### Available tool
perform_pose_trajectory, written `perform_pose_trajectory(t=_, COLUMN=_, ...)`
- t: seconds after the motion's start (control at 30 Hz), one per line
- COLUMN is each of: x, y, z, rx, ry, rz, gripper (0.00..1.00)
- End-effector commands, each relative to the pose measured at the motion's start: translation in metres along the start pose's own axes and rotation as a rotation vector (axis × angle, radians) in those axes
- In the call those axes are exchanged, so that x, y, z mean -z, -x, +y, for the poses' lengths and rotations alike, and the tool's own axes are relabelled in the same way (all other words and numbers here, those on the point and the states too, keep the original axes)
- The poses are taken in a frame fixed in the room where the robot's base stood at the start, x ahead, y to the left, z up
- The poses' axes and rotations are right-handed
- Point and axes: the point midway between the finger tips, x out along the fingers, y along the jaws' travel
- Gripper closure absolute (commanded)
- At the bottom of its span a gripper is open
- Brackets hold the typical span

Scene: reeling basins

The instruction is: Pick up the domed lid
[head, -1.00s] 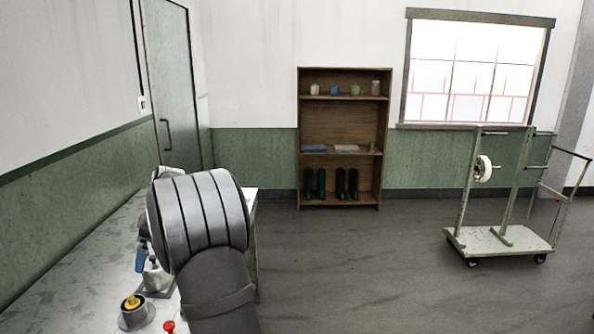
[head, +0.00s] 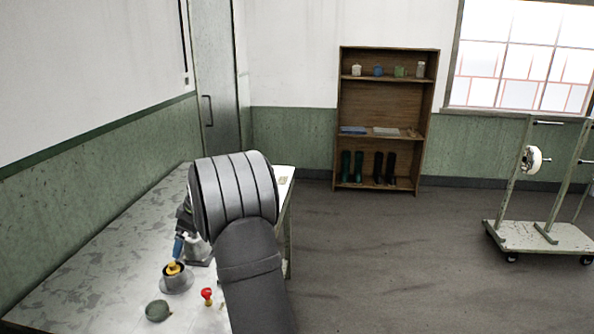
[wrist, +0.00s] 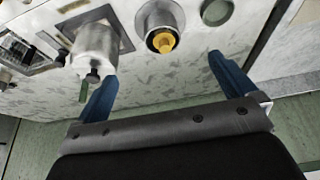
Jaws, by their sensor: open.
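I cannot tell for sure which piece is the domed lid. A grey round pot (head: 176,284) on the table has a yellow knobbed piece (head: 174,269) at its top; in the wrist view the yellow piece (wrist: 163,42) shows inside the pot's rim (wrist: 160,14). A grey-green round piece (head: 158,311) lies in front of it, also in the wrist view (wrist: 217,12). My gripper (wrist: 160,68) is open and empty, its blue fingers apart. The pot lies beyond the gap between the fingertips. In the head view my arm hides most of the gripper.
A red knobbed piece (head: 207,295) stands right of the pot. A metal cylinder (wrist: 95,50) on a plate is close to the left finger in the wrist view. The table's (head: 85,285) left part is clear. A shelf (head: 388,97) and a cart (head: 545,236) stand farther off.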

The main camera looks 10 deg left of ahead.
Motion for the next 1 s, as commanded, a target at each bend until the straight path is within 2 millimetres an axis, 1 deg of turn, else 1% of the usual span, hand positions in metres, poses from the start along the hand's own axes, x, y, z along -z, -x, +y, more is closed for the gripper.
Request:
perform_pose_trajectory(t=0.13, x=0.001, y=0.001, z=0.003, rx=0.000, ry=-0.051, rz=0.000, gripper=0.00)
perform_pose_trajectory(t=0.27, x=0.004, y=0.003, z=0.013, rx=0.001, ry=-0.224, rz=0.001, gripper=0.00)
perform_pose_trajectory(t=0.6, x=0.013, y=0.012, z=0.051, rx=0.004, ry=-0.926, rz=0.002, gripper=0.00)
perform_pose_trajectory(t=1.0, x=0.019, y=0.024, z=0.091, rx=0.005, ry=-1.763, rz=0.000, gripper=0.00)
